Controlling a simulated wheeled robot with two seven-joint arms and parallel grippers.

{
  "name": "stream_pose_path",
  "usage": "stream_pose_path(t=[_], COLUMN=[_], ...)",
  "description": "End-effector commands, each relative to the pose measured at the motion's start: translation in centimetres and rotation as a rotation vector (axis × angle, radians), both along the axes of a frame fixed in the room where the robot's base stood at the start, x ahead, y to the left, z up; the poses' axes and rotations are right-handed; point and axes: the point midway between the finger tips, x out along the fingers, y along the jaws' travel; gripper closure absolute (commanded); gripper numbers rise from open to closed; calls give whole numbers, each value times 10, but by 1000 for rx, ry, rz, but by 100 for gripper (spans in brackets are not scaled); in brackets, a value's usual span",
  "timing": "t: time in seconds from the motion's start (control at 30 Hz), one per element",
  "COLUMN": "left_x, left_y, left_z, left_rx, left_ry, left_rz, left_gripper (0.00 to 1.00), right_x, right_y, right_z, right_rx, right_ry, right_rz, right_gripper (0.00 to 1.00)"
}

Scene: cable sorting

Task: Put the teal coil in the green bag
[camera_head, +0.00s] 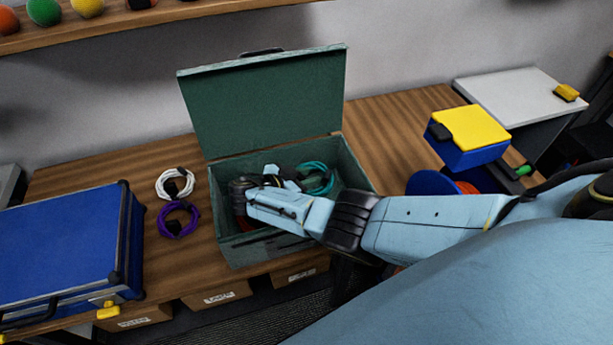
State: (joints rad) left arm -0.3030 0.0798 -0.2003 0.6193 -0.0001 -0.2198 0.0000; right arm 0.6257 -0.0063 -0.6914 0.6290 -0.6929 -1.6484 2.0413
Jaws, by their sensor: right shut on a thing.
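The teal coil (318,174) is inside the open green box (355,168), toward its back right. This box is the only green container in view and looks like a hard case with its lid raised, not a soft bag. My right arm reaches in from the right across the box's front. My right gripper (292,183) is inside the box, shut on the teal coil at the coil's left side. The fingertips are small and partly hidden by my wrist, and the box floor is mostly covered. My left gripper is out of view.
A white coil (175,184) and a purple coil (178,220) lie left of the box. A blue case (65,245) stands at the far left. A yellow-lidded blue box (470,130) is at right. Bare wooden table (385,135) shows between it and the green box.

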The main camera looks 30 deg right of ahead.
Motion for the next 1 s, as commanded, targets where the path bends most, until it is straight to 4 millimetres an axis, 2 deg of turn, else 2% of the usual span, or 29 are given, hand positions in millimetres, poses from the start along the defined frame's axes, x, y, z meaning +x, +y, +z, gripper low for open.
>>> stream_pose_path(t=[0.37,0.4,0.57,0.87,1.0], left_x=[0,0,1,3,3], left_y=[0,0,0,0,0], left_z=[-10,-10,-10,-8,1], left_rx=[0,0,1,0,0], left_ry=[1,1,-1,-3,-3], left_rz=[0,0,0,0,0], left_gripper=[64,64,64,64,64], right_x=[0,0,0,0,0], right_y=[0,0,0,0,0], right_z=[-9,-9,-8,-7,2], right_rx=[-1,0,0,0,-1], right_ry=[0,1,0,0,0], right_rz=[0,-1,-1,0,0], right_gripper=[99,70,49,49,49])
